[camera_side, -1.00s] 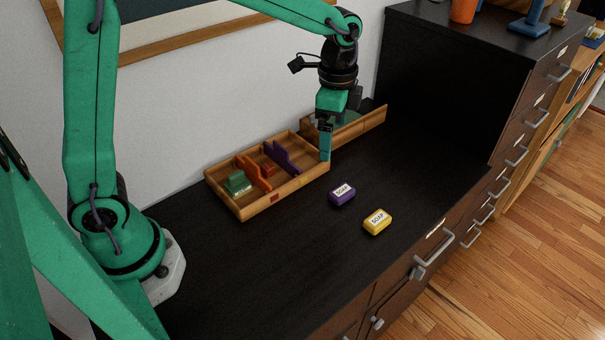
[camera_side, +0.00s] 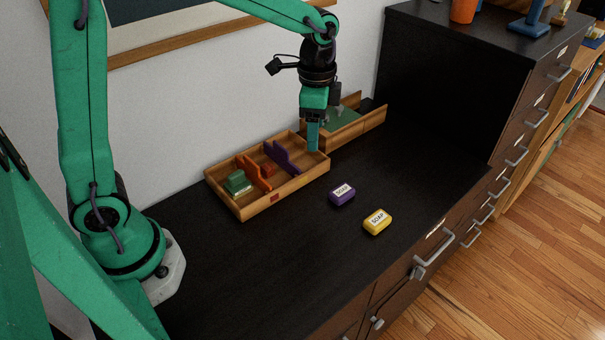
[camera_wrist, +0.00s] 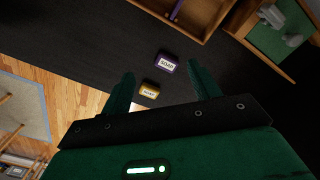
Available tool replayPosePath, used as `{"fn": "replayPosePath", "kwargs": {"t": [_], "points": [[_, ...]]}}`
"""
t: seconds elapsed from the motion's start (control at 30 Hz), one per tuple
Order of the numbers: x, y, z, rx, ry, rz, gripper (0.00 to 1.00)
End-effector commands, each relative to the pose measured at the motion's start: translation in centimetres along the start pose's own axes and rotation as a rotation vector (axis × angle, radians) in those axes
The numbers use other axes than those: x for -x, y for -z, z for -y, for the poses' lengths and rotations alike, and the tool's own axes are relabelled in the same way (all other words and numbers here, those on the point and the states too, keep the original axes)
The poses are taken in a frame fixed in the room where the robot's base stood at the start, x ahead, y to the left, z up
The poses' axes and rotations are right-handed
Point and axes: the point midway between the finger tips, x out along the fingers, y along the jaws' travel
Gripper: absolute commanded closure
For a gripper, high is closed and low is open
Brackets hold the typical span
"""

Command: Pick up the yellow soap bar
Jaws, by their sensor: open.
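The yellow soap bar (camera_side: 377,222) lies flat on the black desktop near its front edge. In the wrist view the yellow soap bar (camera_wrist: 149,90) shows between my fingers in the picture, but well beyond them. A purple soap bar (camera_side: 341,195) lies just behind and to the left of it; it also shows in the wrist view (camera_wrist: 166,64). My gripper (camera_side: 313,148) is open and empty, pointing down above the right end of the wooden tray, apart from both soaps. Its two fingers (camera_wrist: 160,88) are spread in the wrist view.
A wooden tray (camera_side: 243,212) with orange and purple dividers holds a green soap (camera_side: 237,183) and an orange-red one (camera_side: 268,170). A second wooden box (camera_side: 362,127) with a green bottom stands behind it. A black cabinet (camera_side: 450,85) bounds the right. The desktop around the soaps is clear.

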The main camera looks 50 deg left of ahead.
Motion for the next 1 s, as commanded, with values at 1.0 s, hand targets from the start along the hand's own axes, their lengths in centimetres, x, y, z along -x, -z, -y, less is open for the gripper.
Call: {"fn": "replayPosePath", "kwargs": {"t": [1.0], "points": [[-5.7,10.6,-3.7,0.556,-0.001,0.004,0.38]]}}
